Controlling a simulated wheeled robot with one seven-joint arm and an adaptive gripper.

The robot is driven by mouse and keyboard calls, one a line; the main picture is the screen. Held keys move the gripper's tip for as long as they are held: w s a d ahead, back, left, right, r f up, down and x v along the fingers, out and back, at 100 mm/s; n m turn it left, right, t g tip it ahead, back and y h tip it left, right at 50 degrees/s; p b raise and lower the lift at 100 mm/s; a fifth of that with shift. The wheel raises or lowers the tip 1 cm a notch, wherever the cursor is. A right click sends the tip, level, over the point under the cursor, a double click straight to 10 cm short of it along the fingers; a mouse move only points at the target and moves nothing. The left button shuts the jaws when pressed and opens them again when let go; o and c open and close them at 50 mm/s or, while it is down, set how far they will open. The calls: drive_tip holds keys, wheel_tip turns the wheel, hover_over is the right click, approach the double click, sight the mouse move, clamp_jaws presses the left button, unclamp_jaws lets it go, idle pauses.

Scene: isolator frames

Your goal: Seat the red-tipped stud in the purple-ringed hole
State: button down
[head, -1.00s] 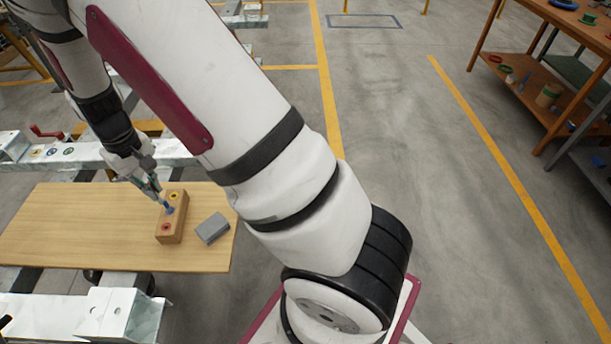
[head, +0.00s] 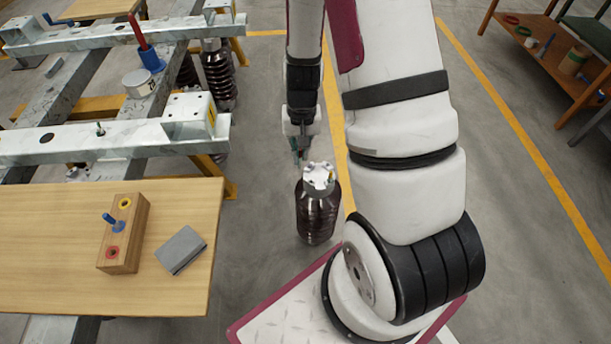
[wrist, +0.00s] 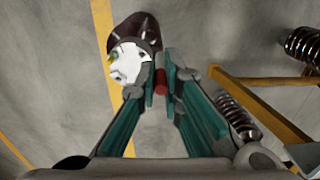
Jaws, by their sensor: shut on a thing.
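My gripper (head: 300,158) is beside the pale metal cap of a dark ribbed isolator (head: 314,218) standing on the floor; I cannot tell how far apart they are. In the wrist view my gripper (wrist: 160,84) has its teal fingers closed on a small red piece, the red-tipped stud (wrist: 160,82). Most of the stud is hidden between the fingers. The isolator (wrist: 139,28) shows just beyond the fingertips, to their left, with its cap (wrist: 128,63) facing me. A small greenish-yellow spot sits on the cap's edge. I cannot make out a purple ring.
A wooden block (head: 135,228) with yellow, blue and red rings stands on the wooden table (head: 45,240). A blue stud (head: 110,220) stands in its blue-ringed place. A grey box (head: 180,250) lies beside it. Steel beams (head: 110,138) run behind.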

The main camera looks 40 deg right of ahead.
drive_tip(key=s+d+f+m+b, duration=0.2)
drive_tip(key=s+f+b, duration=0.2)
drive_tip(key=f+b, duration=0.15)
drive_tip(key=s+d+f+m+b, duration=0.2)
drive_tip(key=s+f+b, duration=0.15)
drive_tip(key=f, duration=0.35)
drive_tip(key=shift+w+d+f+b, duration=0.5)
drive_tip(key=shift+w+d+f, duration=0.4)
drive_tip(key=shift+w, duration=1.65)
drive_tip(key=shift+w+d+f+b, duration=0.5)
drive_tip(key=shift+w+d+f, duration=0.3)
drive_tip(key=shift+w, duration=1.7)
drive_tip(key=shift+w+d+f+b, duration=0.5)
drive_tip(key=shift+w+d+f, duration=0.4)
drive_tip(key=shift+w, duration=1.65)
drive_tip(key=c, duration=1.9)
unclamp_jaws()
drive_tip(key=shift+o, duration=0.7)
